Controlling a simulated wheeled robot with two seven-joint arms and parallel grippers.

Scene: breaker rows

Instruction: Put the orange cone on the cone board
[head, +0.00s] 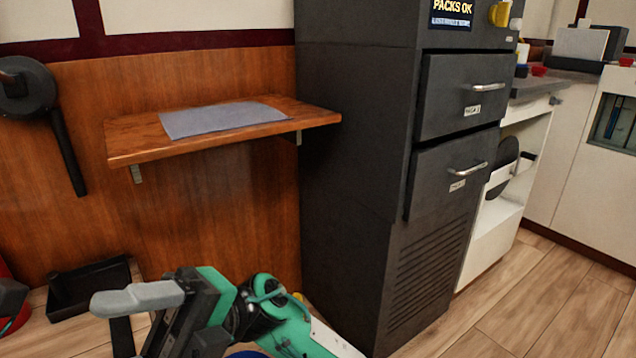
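I do not see an orange cone or a cone board in the head view. My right gripper (105,303) is at the lower left, on a green and black arm from the bottom middle. Its light grey fingers point left and are seen side-on, so I cannot tell whether they are open or shut. No held object shows at the fingertips. My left gripper is not clearly in view.
A wooden wall shelf (140,146) holds a flat grey sheet (222,119). A black tray-like thing (90,287) is on the floor. Wooden floor (545,310) at the lower right is clear.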

